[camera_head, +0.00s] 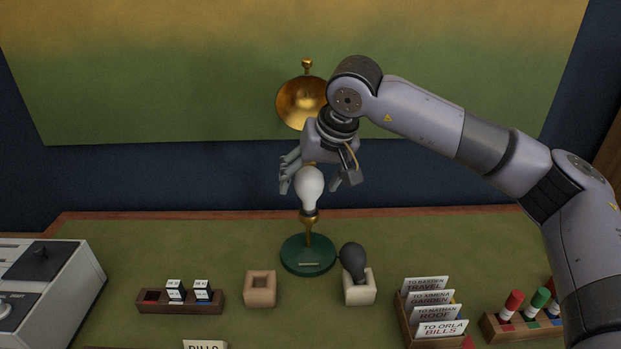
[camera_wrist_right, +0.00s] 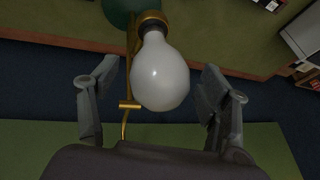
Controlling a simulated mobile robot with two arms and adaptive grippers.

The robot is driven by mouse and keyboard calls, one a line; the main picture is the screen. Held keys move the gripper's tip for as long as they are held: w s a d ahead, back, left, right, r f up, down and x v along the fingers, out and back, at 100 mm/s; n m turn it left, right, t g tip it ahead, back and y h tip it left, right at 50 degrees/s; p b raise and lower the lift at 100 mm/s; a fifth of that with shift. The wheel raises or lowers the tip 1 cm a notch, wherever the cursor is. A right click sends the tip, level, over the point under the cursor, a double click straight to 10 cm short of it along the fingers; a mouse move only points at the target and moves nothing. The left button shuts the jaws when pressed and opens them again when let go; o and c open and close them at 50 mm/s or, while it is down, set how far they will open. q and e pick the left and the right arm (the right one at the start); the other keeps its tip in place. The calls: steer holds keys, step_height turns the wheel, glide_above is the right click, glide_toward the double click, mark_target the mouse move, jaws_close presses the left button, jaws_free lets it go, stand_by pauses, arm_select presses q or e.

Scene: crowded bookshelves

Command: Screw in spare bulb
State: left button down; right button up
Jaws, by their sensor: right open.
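A white bulb (camera_head: 309,187) stands upright in the brass socket of a lamp with a round green base (camera_head: 308,255). It also shows large in the right wrist view (camera_wrist_right: 160,72), between the fingers. My right gripper (camera_head: 318,184) is open around the top of the white bulb, with a gap on each side in the wrist view (camera_wrist_right: 158,92). A dark grey bulb (camera_head: 353,260) sits tilted in a cream square holder (camera_head: 359,292) right of the lamp. My left gripper is not in view.
A brass bowl-shaped shade (camera_head: 302,101) is behind the gripper. An empty tan square holder (camera_head: 260,289) stands left of the lamp, beside a brown tray (camera_head: 150,300). A card rack (camera_head: 405,322) and a marker stand (camera_head: 492,330) are at right. A grey machine (camera_head: 75,278) is at left.

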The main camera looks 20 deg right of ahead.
steer(key=shift+d+r+n+y+p, duration=0.1)
steer(key=shift+n+y+p, duration=0.35)
steer(key=shift+n, duration=0.65)
steer(key=shift+n+g+y+p, duration=0.35)
steer(key=shift+n+g+y, duration=0.1)
steer(key=shift+n, duration=0.75)
steer(key=c, duration=1)
steer(key=shift+f+m+t+h+b, duration=0.25)
steer(key=shift+m+h+b, duration=0.25)
steer(key=shift+m+b, duration=0.45)
steer(key=shift+r+m+t+h+b, duration=0.2)
steer(key=shift+m+t+h+b, duration=0.3)
steer(key=shift+m, duration=1.25)
